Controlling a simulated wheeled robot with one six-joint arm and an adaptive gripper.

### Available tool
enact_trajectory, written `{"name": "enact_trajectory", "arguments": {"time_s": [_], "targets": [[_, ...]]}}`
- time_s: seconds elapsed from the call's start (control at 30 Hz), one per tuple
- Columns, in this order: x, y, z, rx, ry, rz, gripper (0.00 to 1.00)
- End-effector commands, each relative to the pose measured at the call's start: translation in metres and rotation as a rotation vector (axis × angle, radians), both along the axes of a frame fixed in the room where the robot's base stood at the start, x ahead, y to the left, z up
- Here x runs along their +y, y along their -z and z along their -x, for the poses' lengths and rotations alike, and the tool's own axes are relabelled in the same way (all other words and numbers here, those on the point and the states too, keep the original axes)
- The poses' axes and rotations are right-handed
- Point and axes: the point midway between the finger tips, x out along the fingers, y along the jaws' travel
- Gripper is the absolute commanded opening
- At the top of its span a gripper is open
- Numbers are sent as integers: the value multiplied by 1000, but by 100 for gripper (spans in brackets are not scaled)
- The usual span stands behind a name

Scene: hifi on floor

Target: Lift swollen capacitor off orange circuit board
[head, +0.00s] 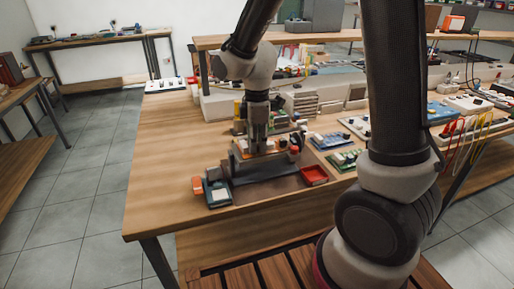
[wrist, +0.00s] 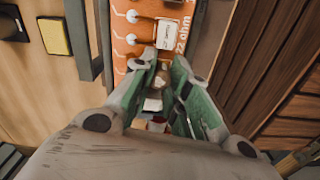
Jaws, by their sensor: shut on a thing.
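The orange circuit board (wrist: 121,42) shows at the top of the wrist view, with a white block component (wrist: 168,34) and "22 ohm" printing. It also shows in the head view (head: 242,153), held in a grey fixture on the table. My gripper (wrist: 163,62) points down over the board, its green-padded fingers close together. It also shows in the head view (head: 258,150). It is shut on a small pale thing (wrist: 158,82), which I take for the swollen capacitor. The fingers hide most of it, and I cannot tell whether it still touches the board.
A dark device with a pale screen (head: 218,193) and an orange item (head: 197,186) stand at the front left. A red tray (head: 314,175) sits right of the fixture. Blue and green boards (head: 330,140) lie farther right.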

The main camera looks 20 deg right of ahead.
Motion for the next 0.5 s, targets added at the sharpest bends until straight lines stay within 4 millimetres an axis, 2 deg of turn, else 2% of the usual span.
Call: {"name": "enact_trajectory", "arguments": {"time_s": [0.17,0.27,0.5], "targets": [[0,-2,0,-1,0,-1,7],[0,-13,-1,-3,0,-2,7],[0,-63,-1,-5,0,-2,7]]}}
